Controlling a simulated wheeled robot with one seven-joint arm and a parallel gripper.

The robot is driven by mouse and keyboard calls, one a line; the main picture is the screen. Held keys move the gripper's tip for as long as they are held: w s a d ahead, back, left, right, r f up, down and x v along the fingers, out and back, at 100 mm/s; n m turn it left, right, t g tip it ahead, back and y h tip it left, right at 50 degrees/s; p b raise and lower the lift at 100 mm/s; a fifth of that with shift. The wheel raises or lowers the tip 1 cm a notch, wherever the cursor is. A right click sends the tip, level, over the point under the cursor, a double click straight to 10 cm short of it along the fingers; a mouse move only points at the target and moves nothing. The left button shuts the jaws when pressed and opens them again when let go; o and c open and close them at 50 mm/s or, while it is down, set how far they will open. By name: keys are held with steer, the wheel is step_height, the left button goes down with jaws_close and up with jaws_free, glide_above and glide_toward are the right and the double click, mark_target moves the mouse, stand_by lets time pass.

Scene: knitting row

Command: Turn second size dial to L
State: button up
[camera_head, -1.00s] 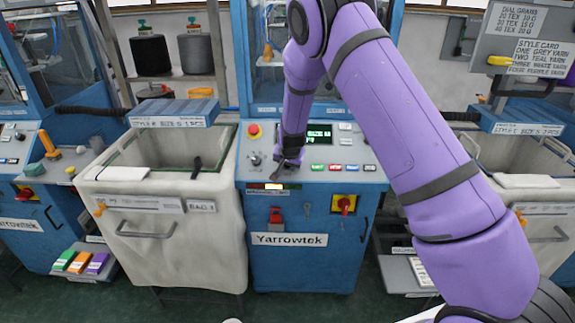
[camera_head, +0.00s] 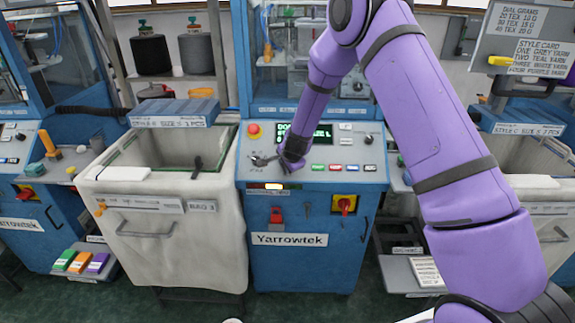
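The middle Yarrowtek machine has a sloped grey control panel (camera_head: 340,169) with small dials at its left end. The size dial (camera_head: 257,160) is small, and its pointer and letters are too small to read. A display (camera_head: 318,134) with green text is partly hidden by my arm.
A red emergency button (camera_head: 254,129) sits just above the dials. Coloured push buttons (camera_head: 335,167) line the panel to the right. A canvas bin (camera_head: 165,210) stands close on the left. A similar machine panel (camera_head: 14,145) is at far left.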

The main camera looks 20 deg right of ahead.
steer(key=shift+w+r, duration=0.1)
stand_by(0.5)
steer(key=o, duration=0.9)
steer(key=v, duration=1)
steer(key=shift+s+r, duration=0.25)
steer(key=shift+s, duration=0.1)
